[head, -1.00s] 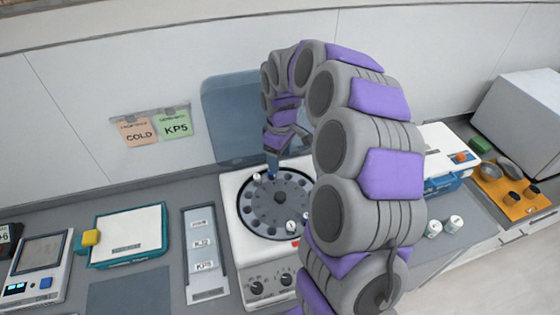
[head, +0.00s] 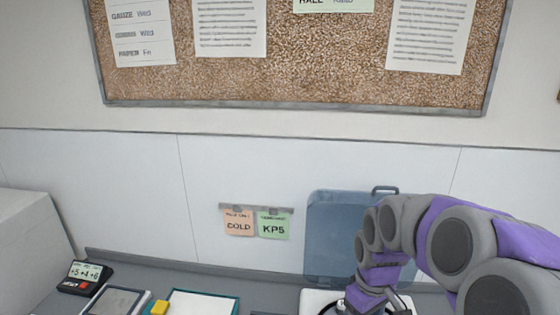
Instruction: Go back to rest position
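My arm, grey with purple pads, arches in from the lower right corner of the head view. Its end bends down over the white centrifuge-like machine (head: 312,300), of which only the top back edge shows. My gripper (head: 375,308) is at the bottom edge of the picture, and its fingertips are cut off, so I cannot tell whether it is open, shut or holding anything. The machine's blue see-through lid (head: 335,240) stands raised behind my arm.
A COLD note (head: 239,223) and a KP5 note (head: 273,225) hang on the wall. A cork board (head: 300,85) is above. A white box (head: 35,240) stands far left.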

